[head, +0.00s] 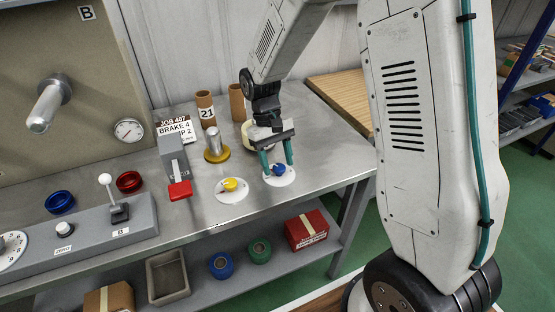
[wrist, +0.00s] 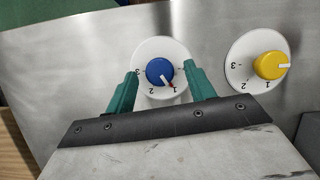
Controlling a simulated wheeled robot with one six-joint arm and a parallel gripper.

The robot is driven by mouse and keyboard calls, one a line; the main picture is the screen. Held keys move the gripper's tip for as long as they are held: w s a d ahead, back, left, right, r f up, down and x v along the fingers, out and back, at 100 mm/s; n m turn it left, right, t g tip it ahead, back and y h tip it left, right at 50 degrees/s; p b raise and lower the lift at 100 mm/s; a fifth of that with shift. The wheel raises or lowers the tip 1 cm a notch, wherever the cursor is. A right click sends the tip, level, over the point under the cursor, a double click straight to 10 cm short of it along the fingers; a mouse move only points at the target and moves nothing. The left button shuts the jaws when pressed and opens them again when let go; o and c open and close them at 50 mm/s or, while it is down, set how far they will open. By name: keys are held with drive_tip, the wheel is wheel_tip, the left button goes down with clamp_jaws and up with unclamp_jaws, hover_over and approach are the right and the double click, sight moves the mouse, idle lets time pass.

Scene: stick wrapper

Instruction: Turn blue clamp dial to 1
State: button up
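The blue clamp dial (head: 279,169) is a round knob on a white numbered disc near the table's front right. My gripper (head: 278,166) is above the disc, with a green finger on each side of the knob. In the wrist view my gripper (wrist: 161,72) is open, with gaps between both fingers and the knob.

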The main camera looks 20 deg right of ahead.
drive_tip(key=v, duration=0.7)
drive_tip(key=shift+r, duration=0.4)
drive_tip(key=shift+w, duration=0.15)
drive_tip(key=shift+s+d+f, duration=0.1)
drive_tip(key=shift+s+f, duration=0.05)
drive_tip(key=shift+s, duration=0.4)
drive_tip(key=shift+s+f, duration=0.2)
drive_tip(key=shift+s, duration=0.35)
drive_tip(key=s+d+r+t, duration=0.1)
drive_tip(key=s+r, duration=0.3)
drive_tip(key=s, duration=0.4)
drive_tip(key=s+d+r+m+t, duration=0.1)
drive_tip(key=s+r+t, duration=0.2)
drive_tip(key=s+r, duration=0.2)
drive_tip(key=s+d+r+t, duration=0.1)
drive_tip(key=s+r, duration=0.3)
drive_tip(key=s, duration=0.7)
drive_tip(key=shift+s+d+r+t+y, duration=0.2)
drive_tip(key=shift+d+t+y, duration=0.1)
drive_tip(key=shift+d+t, duration=0.1)
